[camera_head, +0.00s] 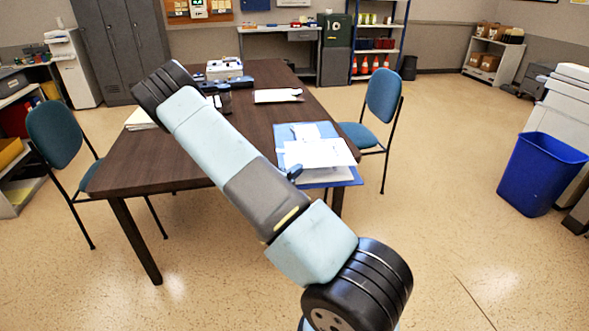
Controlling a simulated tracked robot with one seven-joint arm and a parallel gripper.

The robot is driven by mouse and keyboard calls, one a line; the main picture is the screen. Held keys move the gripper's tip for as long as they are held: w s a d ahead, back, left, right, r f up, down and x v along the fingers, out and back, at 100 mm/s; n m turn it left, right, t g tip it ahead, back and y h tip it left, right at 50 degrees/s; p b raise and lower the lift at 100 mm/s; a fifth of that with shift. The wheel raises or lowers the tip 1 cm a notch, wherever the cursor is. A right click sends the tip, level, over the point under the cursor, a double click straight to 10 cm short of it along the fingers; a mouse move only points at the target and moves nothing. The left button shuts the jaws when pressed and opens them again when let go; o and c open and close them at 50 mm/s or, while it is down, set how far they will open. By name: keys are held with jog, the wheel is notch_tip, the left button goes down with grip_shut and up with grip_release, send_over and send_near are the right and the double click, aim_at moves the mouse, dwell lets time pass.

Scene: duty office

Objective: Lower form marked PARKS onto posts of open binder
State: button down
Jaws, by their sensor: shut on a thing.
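The open blue binder (352,180) lies at the right edge of the dark table, its near side reaching over the edge. White papers lie in it. A white sheet (322,153), seemingly the form, is over the binder and slightly askew to it. No PARKS mark is legible at this size. A small dark part, seemingly the tip of my gripper (294,172), shows at the sheet's near left edge, shut on it. My arm hides the rest of the gripper. The binder's posts cannot be made out, and the gap between sheet and binder cannot be judged.
The table (150,165) also bears papers (278,96) and a white device (224,69) toward the back. A blue chair (382,95) stands close to the binder's right, another (55,132) at left. A blue bin (540,172) stands at right. Floor between is free.

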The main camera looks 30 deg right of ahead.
jog(key=shift+f, duration=1.15)
jog(key=shift+s+a, duration=0.15)
jog(key=shift+s, duration=0.05)
jog(key=shift+f, duration=1)
dwell(1.7)
jog(key=c, duration=1.1)
grip_release()
jog(key=shift+c, duration=0.2)
jog(key=shift+a, duration=0.1)
jog(key=v, duration=1.3)
jog(key=shift+a, duration=0.3)
